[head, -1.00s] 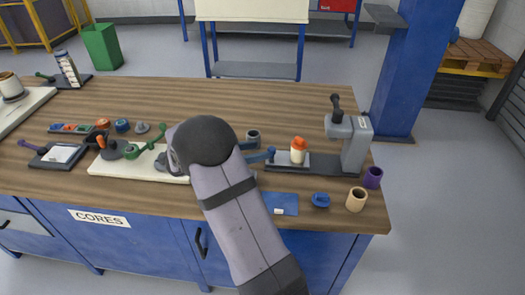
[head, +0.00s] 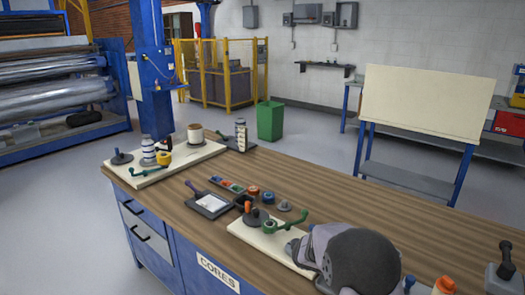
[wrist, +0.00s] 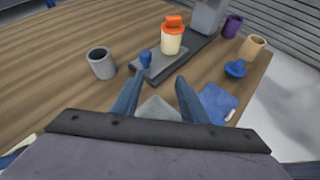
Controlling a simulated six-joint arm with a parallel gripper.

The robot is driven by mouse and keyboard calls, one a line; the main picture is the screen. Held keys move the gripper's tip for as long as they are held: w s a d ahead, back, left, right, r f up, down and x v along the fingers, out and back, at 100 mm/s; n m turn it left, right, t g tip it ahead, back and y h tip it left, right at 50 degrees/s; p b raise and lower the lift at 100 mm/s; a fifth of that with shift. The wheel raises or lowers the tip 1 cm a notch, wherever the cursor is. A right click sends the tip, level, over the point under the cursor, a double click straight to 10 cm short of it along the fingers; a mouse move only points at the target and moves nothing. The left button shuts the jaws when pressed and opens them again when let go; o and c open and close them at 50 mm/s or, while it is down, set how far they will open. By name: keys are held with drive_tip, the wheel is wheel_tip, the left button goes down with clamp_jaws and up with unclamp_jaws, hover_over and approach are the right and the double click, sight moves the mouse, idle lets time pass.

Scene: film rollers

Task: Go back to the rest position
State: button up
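My gripper (wrist: 154,90) shows in the wrist view with its two blue-grey fingers apart and nothing held between them. It is above the wooden bench (wrist: 60,75), facing a dark press base that bears a white bottle with an orange cap (wrist: 172,38). In the head view my arm covers the lower right, and the fingers are hidden behind it. The bottle's orange cap (head: 444,283) shows at the bottom edge there, beside the arm.
A grey cup (wrist: 101,63), a blue knob (wrist: 235,68), a tan cup (wrist: 252,47), a purple cup (wrist: 232,26) and a blue mat (wrist: 218,102) stand around the gripper. A cream board (head: 270,240) with a green-handled crank (head: 288,222) lies left of my arm. The bench's back middle is clear.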

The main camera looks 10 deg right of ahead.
drive_tip(key=s+a+r+m+y+p, duration=0.2)
drive_tip(key=s+a+m+y+p, duration=0.2)
drive_tip(key=a, duration=0.7)
drive_tip(key=s+a+r+m+y+p, duration=0.2)
drive_tip(key=s+a+m+y+p, duration=0.3)
drive_tip(key=s+a+m+y, duration=0.3)
drive_tip(key=shift+s+a+m+t, duration=0.3)
drive_tip(key=shift+s+a+m, duration=1.75)
drive_tip(key=shift+s, duration=0.9)
drive_tip(key=shift+d+r, duration=0.1)
